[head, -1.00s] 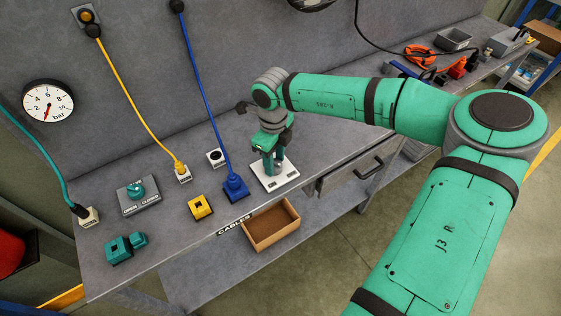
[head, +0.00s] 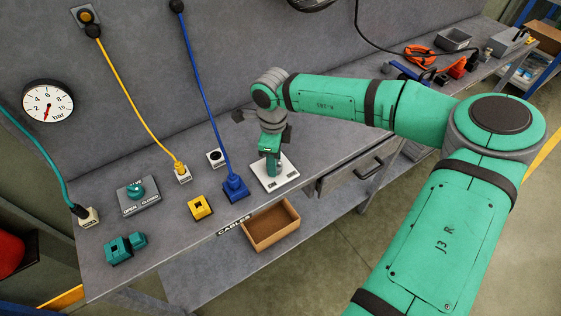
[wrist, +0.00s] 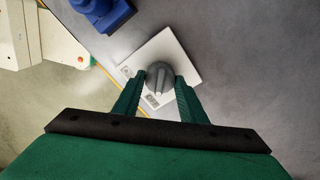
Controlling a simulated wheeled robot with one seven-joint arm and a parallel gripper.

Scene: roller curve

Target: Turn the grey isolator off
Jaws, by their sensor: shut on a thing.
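The grey isolator is a round grey knob (wrist: 160,77) on a white square plate (wrist: 187,65), seen in the wrist view. In the head view the white plate (head: 288,176) lies on the bench, right of the blue connector. My gripper (head: 272,170) points down over it and hides the knob there.
A blue connector (head: 235,188) with a blue cable stands close left of the plate. A cardboard box (head: 271,225) sits below the bench's front edge.

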